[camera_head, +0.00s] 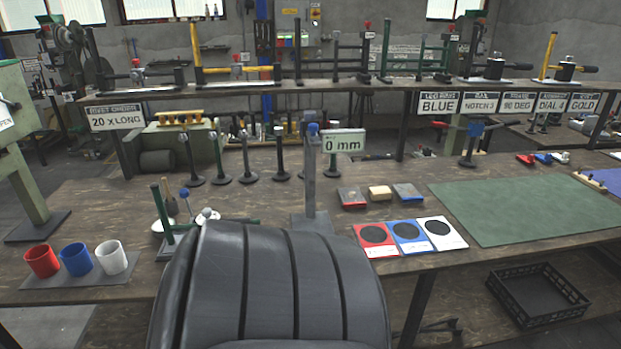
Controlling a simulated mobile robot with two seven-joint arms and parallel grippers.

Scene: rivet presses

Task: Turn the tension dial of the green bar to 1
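A green upright post with a green horizontal bar (162,212) stands on the bench left of centre. The bar runs right, partly behind a large dark ribbed shape at the bottom centre. A green frame (418,52) also stands on the upper shelf right of centre. I cannot tell which one the task means. No tension dial or its number can be made out on either. Neither of my grippers is in view.
Red, blue and white cups (77,259) stand at the front left. A post with a "0 mm" sign (343,142) stands mid-bench, with several slim upright stands behind. Red, blue and white cards (408,236) lie beside a bare green mat (520,208). A black crate (537,295) sits below.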

